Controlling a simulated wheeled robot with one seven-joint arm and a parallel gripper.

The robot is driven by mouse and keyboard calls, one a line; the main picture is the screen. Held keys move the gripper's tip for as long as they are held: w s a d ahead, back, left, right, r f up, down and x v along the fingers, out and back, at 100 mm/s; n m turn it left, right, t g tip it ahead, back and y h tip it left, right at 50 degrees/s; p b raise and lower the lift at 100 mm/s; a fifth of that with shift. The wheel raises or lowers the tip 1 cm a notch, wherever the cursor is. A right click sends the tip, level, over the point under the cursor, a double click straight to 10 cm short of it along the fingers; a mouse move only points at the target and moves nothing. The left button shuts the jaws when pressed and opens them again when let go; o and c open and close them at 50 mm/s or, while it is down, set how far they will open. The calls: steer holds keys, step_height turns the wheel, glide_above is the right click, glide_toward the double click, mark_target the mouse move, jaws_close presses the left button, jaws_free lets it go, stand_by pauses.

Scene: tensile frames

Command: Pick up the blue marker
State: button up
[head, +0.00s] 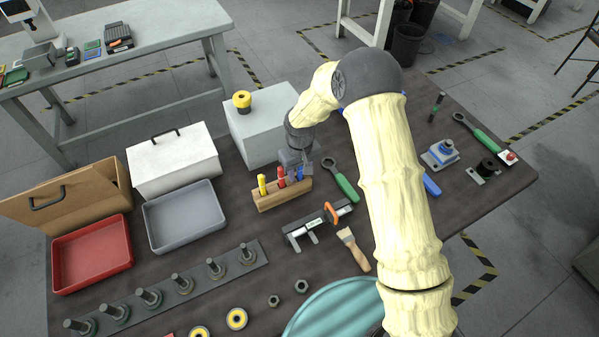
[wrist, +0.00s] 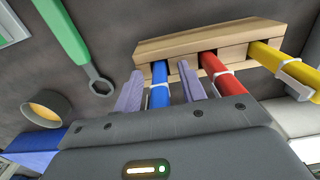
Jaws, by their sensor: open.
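The blue marker (wrist: 160,88) stands in a wooden block holder (wrist: 222,45), beside a red marker (wrist: 222,78) and a yellow marker (wrist: 275,62). In the head view the holder (head: 284,194) is on the dark table, with the yellow marker (head: 262,185) and red marker (head: 281,178) showing. My gripper (head: 295,168) is down at the holder's right end and hides most of the blue marker. In the wrist view my gripper (wrist: 159,72) is open, with one finger on each side of the blue marker; I cannot tell whether either touches it.
The right finger sits in the narrow space between the blue and red markers. A green-handled wrench (head: 341,181) lies right of the holder. A white box (head: 258,130) stands behind it. A clamp (head: 318,224) and a brush (head: 353,248) lie in front; a grey tray (head: 184,216) is left.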

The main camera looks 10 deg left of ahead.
jaws_close()
steer(key=shift+r, duration=0.1)
step_height(320, 180, up, 10)
steer(key=shift+f+b, duration=0.1)
steer(key=shift+b, duration=0.8)
